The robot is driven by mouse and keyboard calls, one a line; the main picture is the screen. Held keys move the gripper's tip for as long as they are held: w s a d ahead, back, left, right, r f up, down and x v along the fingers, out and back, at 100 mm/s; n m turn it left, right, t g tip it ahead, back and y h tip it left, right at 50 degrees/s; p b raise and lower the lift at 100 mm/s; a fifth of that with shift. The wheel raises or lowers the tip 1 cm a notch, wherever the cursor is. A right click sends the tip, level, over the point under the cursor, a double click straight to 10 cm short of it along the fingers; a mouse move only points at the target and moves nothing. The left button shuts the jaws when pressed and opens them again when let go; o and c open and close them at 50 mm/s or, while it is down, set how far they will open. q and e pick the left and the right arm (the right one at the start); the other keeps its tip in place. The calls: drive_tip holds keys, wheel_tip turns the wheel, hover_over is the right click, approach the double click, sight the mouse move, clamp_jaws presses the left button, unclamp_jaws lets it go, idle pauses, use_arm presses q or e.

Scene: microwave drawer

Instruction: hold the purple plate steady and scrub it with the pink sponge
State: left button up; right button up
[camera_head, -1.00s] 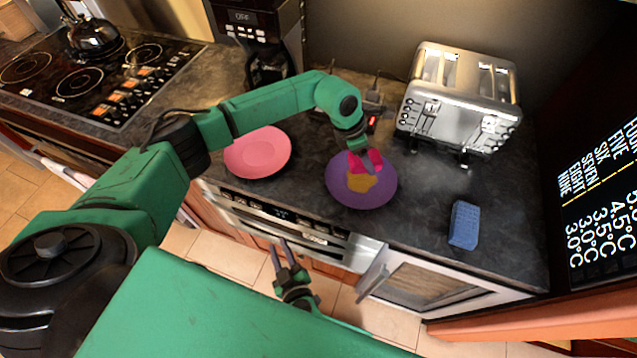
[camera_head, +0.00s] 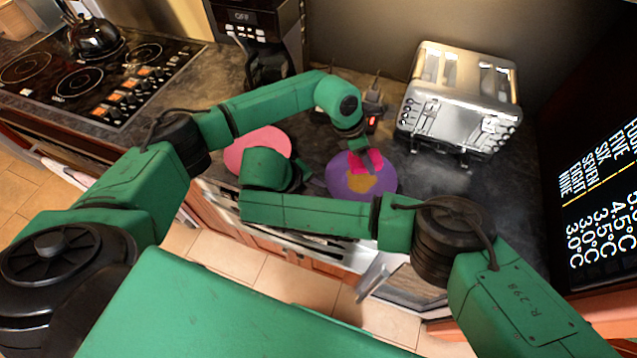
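The purple plate (camera_head: 343,181) lies on the dark counter with a yellow-brown stain (camera_head: 361,182) on its upper face. The pink sponge (camera_head: 356,162) is at the plate's far part, just behind the stain. My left gripper (camera_head: 366,160) reaches down from above with its fingers at the sponge and looks shut on it; it partly hides the sponge. My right gripper (camera_head: 316,185) is at the plate's left edge, pointing toward it. Its fingers are small and dark, so I cannot tell whether they grip the rim. My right forearm covers the plate's near edge.
A pink plate (camera_head: 262,140) lies left of the purple one, partly behind my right arm. A silver toaster (camera_head: 460,100) stands at the back right, a coffee machine (camera_head: 262,35) at the back. The stove (camera_head: 85,75) is at the far left. My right arm crosses the counter front.

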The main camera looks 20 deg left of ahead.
sight(332, 189)
drive_tip(key=shift+w+d+h, duration=0.3)
drive_tip(key=shift+w+d, duration=0.3)
drive_tip(key=x, duration=0.6)
drive_tip(key=shift+w+f, duration=0.15)
drive_tip(key=shift+f, duration=0.05)
clamp_jaws()
drive_tip(key=shift+o, duration=1.4)
unclamp_jaws()
clamp_jaws()
